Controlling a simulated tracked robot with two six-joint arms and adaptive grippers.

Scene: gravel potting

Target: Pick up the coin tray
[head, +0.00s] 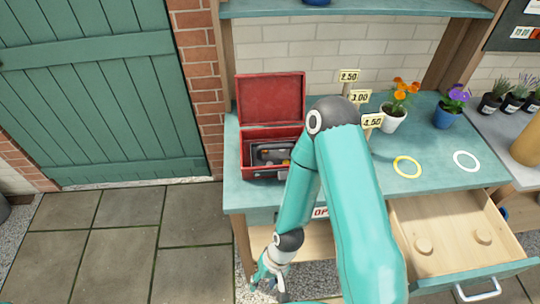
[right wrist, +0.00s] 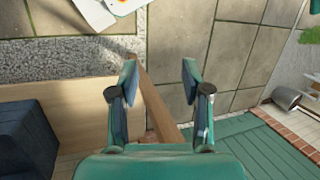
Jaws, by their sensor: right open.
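An open red metal box (head: 271,97) stands on the left end of the green workbench, its lid raised at the back. My right arm hides part of the box's right front. My right gripper (head: 270,277) hangs low in front of the bench's left end, below and apart from the box. In the right wrist view its two fingers (right wrist: 159,80) are apart with nothing between them. My left gripper is not in view.
Price tags (head: 349,76) stand behind my arm. Orange flowers in a white pot (head: 392,118), a purple-flowered blue pot (head: 443,118), a yellow ring (head: 407,167) and a white ring (head: 466,161) are on the bench. An open drawer (head: 450,258) juts out at right. The paving at left is clear.

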